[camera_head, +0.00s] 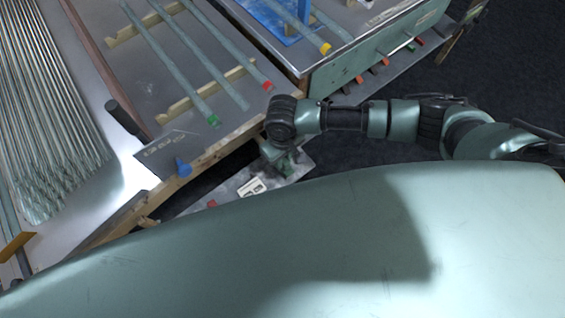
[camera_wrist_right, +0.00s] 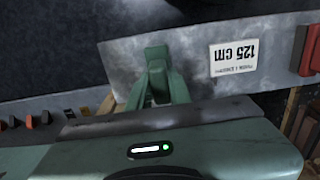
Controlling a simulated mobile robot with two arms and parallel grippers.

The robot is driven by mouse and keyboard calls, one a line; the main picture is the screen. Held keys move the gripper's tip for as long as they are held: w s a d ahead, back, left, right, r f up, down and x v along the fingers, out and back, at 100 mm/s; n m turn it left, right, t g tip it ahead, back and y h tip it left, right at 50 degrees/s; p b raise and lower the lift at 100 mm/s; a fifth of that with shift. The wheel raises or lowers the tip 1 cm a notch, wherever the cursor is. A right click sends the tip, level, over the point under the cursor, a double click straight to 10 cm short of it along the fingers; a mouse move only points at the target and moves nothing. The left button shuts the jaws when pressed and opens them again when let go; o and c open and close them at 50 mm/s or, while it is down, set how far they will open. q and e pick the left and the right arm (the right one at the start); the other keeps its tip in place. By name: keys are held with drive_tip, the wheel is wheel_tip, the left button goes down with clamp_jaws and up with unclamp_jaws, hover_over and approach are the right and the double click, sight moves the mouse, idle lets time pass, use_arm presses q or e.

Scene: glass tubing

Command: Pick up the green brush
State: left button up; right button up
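A long grey-green rod with a green end (camera_head: 214,120) lies on wooden rests on the workbench (camera_head: 150,70). Similar rods with a red end (camera_head: 267,86) and a yellow end (camera_head: 326,47) lie to its right. I cannot tell for certain which one is the brush. My right gripper (camera_head: 283,163) hangs down beyond the bench's front edge, right of and below the green end, apart from it. In the right wrist view my gripper's green fingers (camera_wrist_right: 157,52) meet at the tips with nothing seen between them. My left gripper is not in view.
A grey board labelled 125 cm (camera_wrist_right: 235,58) lies behind the fingers in the wrist view. A blue object (camera_head: 183,168) sits at the bench's front corner. Many glass tubes (camera_head: 45,120) lie at left. A second table (camera_head: 370,62) stands at right, with dark floor beside it.

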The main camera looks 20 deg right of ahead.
clamp_jaws()
drive_tip(key=shift+r, duration=0.15)
drive_tip(key=shift+r, duration=0.3)
wheel_tip(320, 180, up, 19)
drive_tip(key=p, duration=0.2)
drive_tip(key=shift+r, duration=0.1)
